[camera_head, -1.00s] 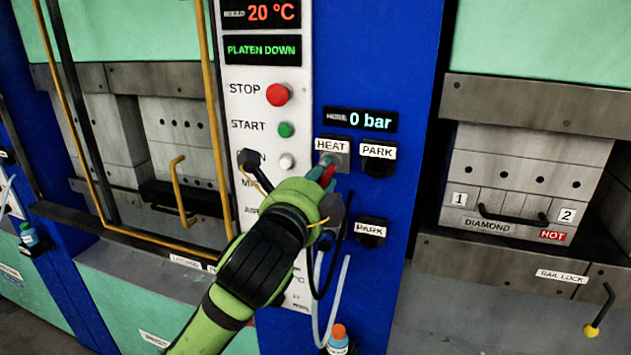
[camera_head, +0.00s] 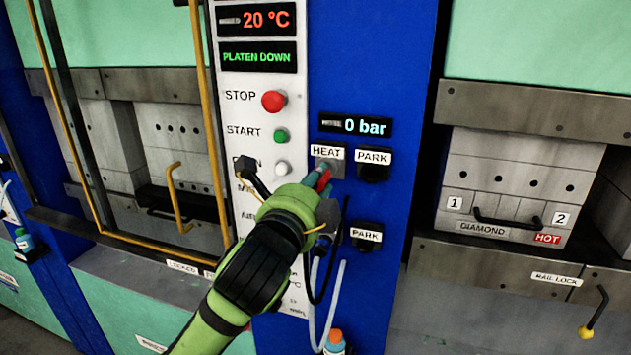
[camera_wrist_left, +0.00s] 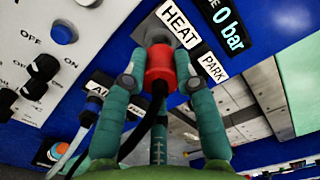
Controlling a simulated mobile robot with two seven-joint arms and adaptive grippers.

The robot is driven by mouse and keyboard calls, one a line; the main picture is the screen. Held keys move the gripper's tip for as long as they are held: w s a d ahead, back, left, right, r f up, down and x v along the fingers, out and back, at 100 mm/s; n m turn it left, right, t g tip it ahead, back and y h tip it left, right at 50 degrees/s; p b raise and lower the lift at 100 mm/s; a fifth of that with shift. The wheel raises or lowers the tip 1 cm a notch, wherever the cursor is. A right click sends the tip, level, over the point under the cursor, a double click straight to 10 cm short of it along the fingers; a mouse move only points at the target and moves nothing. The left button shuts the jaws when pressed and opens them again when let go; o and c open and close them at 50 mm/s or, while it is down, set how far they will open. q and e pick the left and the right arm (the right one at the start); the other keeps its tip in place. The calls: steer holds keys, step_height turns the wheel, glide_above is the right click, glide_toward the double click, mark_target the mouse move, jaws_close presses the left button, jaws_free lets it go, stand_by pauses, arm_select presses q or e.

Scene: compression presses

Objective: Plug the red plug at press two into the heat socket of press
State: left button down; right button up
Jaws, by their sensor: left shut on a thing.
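My left gripper (camera_head: 320,180) is shut on the red plug (camera_head: 325,181), just below the HEAT label on the blue panel. In the left wrist view the red plug (camera_wrist_left: 160,65) sits between the teal fingers, with a black cable running down from it. Its front end points at the grey heat socket (camera_wrist_left: 160,36) and overlaps it. I cannot tell whether it is seated or just in front. In the head view the heat socket (camera_head: 337,166) is partly hidden by the fingers. My right gripper is not in view.
An upper PARK holder (camera_head: 374,172) is right of the heat socket, and a lower PARK holder (camera_head: 366,245) is below. A grey hose (camera_head: 335,300) and black cable hang under the gripper. The STOP button (camera_head: 274,101) and other controls are at the left.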

arm_select(q)
steer(key=shift+p, duration=0.6)
stand_by(1.0)
steer(key=shift+p+x, duration=0.45)
steer(key=shift+x, duration=1)
stand_by(0.4)
steer(key=c, duration=1)
jaws_free()
steer(key=shift+r, duration=0.1)
steer(key=shift+c, duration=0.2)
steer(key=shift+o, duration=0.8)
steer(key=shift+w+d, duration=0.1)
steer(key=shift+w, duration=0.05)
steer(key=v, duration=1.2)
